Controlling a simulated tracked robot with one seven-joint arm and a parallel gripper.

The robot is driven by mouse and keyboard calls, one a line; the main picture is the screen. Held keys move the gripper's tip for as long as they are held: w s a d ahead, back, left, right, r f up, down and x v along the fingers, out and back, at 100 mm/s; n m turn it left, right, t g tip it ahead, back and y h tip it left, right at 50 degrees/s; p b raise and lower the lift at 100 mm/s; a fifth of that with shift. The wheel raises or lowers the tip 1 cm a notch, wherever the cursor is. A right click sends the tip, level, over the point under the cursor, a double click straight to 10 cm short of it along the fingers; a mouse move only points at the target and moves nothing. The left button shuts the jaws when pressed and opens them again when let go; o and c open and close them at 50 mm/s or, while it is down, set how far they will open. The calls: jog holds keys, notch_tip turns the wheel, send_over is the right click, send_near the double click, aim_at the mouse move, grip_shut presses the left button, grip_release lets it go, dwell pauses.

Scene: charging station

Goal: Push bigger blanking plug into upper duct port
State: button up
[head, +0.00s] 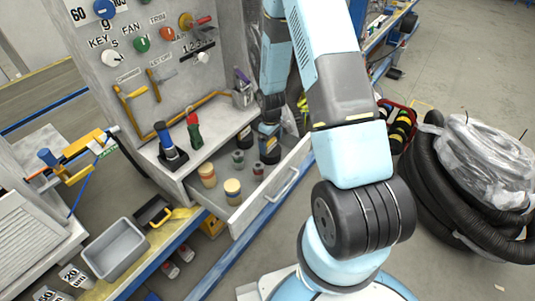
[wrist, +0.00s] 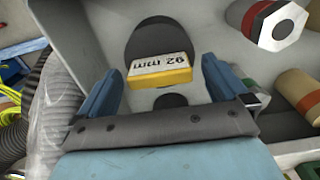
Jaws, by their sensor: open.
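My gripper (wrist: 160,80) is open, with its two blue fingers on either side of a yellow block marked "92 mm". The block stands out from a dark round plug (wrist: 143,42), and no clear contact with the fingers shows. In the head view my gripper (head: 270,125) points down over the open drawer (head: 240,222). A dark plug (head: 269,151) sits in the drawer just under it. Another dark item with a yellow mark (head: 245,134) stands behind it. I cannot make out the upper duct port in either view.
The drawer also holds yellow-topped cylinders (head: 232,188) and smaller grey-green pieces (head: 238,158). A hex-headed piece (wrist: 281,25) and a tan cylinder (wrist: 300,90) lie right of my gripper. A red and a blue-based handle stand on the shelf. Black hose coils (head: 450,200) lie at right.

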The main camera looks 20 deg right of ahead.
jog(key=shift+f, duration=0.9)
jog(key=shift+c, duration=0.4)
jog(key=c, duration=1.3)
